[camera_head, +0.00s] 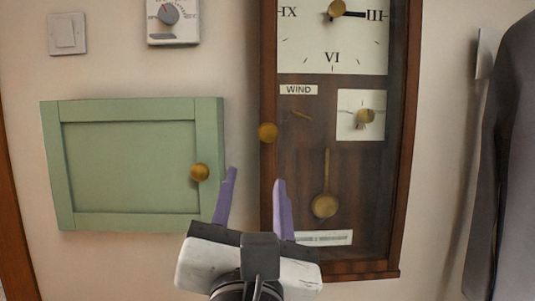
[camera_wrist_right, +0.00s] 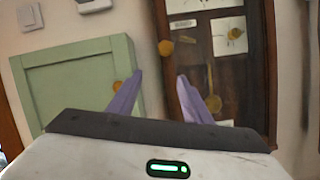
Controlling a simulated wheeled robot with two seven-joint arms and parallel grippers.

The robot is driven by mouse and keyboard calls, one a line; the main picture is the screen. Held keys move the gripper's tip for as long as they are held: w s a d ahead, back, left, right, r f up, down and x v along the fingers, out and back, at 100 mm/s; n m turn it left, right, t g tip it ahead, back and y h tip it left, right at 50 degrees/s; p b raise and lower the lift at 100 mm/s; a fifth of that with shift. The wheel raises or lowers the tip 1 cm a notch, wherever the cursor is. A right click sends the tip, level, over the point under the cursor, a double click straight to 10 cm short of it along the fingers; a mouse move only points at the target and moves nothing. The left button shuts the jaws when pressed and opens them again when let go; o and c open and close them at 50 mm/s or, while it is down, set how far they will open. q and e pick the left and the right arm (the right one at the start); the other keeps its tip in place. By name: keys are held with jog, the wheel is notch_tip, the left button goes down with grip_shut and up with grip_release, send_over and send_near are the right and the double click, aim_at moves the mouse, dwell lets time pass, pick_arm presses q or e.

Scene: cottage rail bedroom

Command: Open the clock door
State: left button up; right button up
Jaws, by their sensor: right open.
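The wall clock is a tall dark wood case with a glazed door (camera_head: 268,200), and it also shows in the right wrist view (camera_wrist_right: 258,70). The door looks shut. A round brass knob (camera_head: 267,132) sits on its left edge; the knob also shows in the right wrist view (camera_wrist_right: 166,47). Behind the glass are the dial (camera_head: 332,57), a "WIND" label and a pendulum (camera_head: 325,205). My right gripper (camera_head: 256,174) is open and empty, its purple fingers pointing up just below the knob, apart from it in the picture. My left gripper is not in view.
A green cabinet door (camera_head: 125,165) with its own brass knob (camera_head: 200,172) is on the wall left of the clock. A light switch (camera_head: 67,34) and a thermostat-like dial box (camera_head: 173,20) are above it. Dark cloth (camera_head: 512,170) hangs at the right.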

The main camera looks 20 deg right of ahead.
aim_at(268, 135)
jog(key=shift+h, duration=0.7)
jog(key=w+d+r, duration=0.1)
jog(key=w+r, duration=0.1)
jog(key=w+d+r+p, duration=0.1)
jog(key=w+d+r, duration=0.1)
jog(key=w, duration=0.1)
jog(key=w+d+r+p, duration=0.1)
jog(key=w+r, duration=0.1)
jog(key=shift+w+d+r, duration=0.1)
jog(key=shift+w+d, duration=0.05)
grip_shut()
